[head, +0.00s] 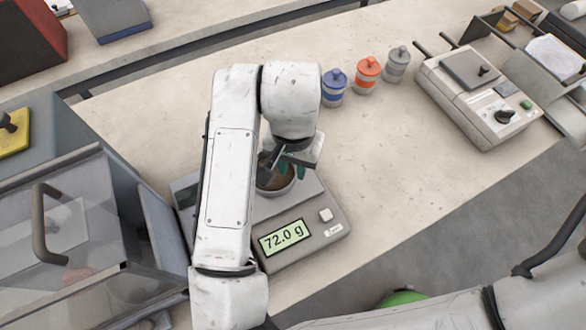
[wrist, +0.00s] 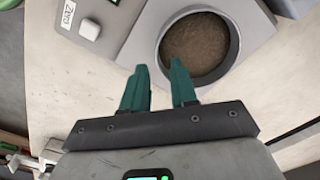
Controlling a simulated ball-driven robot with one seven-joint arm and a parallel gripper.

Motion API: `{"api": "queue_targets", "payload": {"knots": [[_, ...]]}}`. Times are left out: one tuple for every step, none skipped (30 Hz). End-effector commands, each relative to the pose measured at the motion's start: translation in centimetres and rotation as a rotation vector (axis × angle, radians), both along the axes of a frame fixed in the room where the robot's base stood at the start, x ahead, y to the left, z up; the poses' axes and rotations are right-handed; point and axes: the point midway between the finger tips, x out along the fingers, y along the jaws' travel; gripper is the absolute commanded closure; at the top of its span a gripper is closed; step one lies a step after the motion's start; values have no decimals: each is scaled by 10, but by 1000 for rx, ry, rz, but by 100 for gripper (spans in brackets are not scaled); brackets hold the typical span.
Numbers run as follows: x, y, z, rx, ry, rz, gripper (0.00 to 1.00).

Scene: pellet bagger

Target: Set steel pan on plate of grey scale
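The steel pan (head: 275,183) stands upright on the plate of the grey scale (head: 303,242), with brown granular material inside. The scale's display reads 72.0 g. My gripper (head: 290,162) is at the pan's far right side in the head view, with its teal fingers partly hidden by the wrist. In the wrist view, my gripper (wrist: 158,63) is open, with a gap between its fingertips. The near finger overlaps the rim of the pan (wrist: 233,45) in the picture. I cannot tell whether it touches. My arm hides the plate's left part in the head view.
Blue (head: 335,88), orange (head: 367,75) and grey (head: 397,64) lidded jars stand behind the scale. A white sealing device (head: 485,100) is at the right. A clear-fronted machine (head: 75,225) stands close at the left. The bench between scale and jars is clear.

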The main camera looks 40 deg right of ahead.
Motion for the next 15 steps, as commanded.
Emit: {"api": "queue_targets", "payload": {"knots": [[1,-1,12,0,-3,-3,72],[1,-1,18,-1,-4,-4,72],[1,-1,27,0,-4,-3,72],[0,-1,33,0,-4,-3,72],[1,0,40,2,-4,-3,72],[1,0,48,2,-4,-4,72],[1,0,54,2,-4,-2,72],[1,0,59,2,-4,-4,72],[0,0,65,3,-3,-3,72],[0,0,70,4,-3,-2,72],[1,1,74,4,-4,-2,72],[0,0,79,2,-2,-2,72],[0,0,81,2,-2,-1,72],[0,0,84,2,-2,-1,72],[0,0,86,2,-1,-2,72]]}}
